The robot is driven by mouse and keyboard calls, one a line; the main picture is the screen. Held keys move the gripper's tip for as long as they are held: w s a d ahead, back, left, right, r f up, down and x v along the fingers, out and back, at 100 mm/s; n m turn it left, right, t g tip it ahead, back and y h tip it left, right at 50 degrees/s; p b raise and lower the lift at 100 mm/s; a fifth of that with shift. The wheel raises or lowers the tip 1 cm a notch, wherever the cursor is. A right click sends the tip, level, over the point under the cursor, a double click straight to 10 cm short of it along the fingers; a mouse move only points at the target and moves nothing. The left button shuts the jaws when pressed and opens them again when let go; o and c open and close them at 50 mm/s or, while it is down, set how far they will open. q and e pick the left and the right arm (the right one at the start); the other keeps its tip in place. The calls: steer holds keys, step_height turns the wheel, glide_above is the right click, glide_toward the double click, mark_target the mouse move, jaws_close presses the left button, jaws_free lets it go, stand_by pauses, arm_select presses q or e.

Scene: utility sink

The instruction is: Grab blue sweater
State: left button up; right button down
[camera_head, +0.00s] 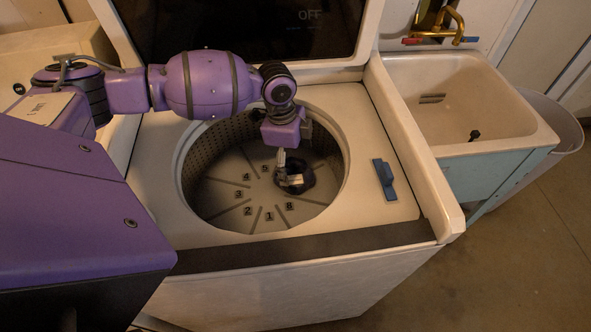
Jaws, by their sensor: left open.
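A dark, bluish-black bundle (297,188), which looks like the blue sweater, lies low inside the round drum of the top-loading washer. It is small and dim in the camera_head view, so its folds are hard to make out. My left arm reaches in from the left over the drum, and my left gripper (287,176) points down inside it, right at the bundle. The fingers are open and overlap the bundle in the picture; I cannot tell whether they touch it. My right gripper is not in view.
The washer's open lid (358,70) stands behind. A blue tool (385,180) lies on the washer top at right. A utility sink (535,135) with a brass faucet (447,28) stands beyond, and a grey bin (568,125) beside it.

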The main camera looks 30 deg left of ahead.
mark_target(293, 173)
arm_select(q)
steer(key=shift+s+f, duration=0.1)
steer(key=shift+f, duration=0.25)
steer(key=f, duration=0.4)
steer(key=shift+w+d+f, duration=0.2)
steer(key=shift+w+f, duration=0.05)
steer(key=c, duration=1.3)
steer(key=shift+c, duration=0.4)
steer(key=shift+r, duration=0.15)
